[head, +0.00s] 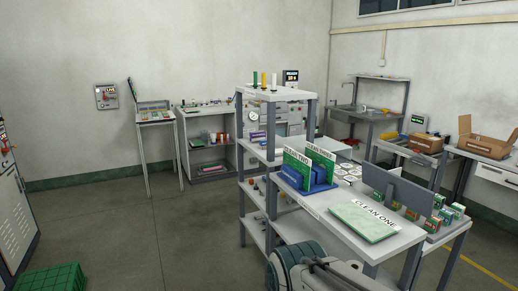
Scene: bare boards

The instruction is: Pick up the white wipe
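I cannot make out with certainty which thing is the white wipe. Several small white pieces (350,171) with dark markings lie on the workbench (345,241), behind the blue rack; they are too small to identify. A flat green board (352,222) with a white strip reading "CLEAN ONE" lies near the bench's front. More green boards (296,170) with white label strips stand upright in the blue rack (320,189). Part of my arm shows at the bottom centre, in front of the bench. My gripper is not in view.
A grey upright panel (397,187) and small coloured boxes (445,212) occupy the bench's right side. A shelf unit (277,94) stands at its left. A green crate (52,279) sits on the floor at lower left. The floor between is clear.

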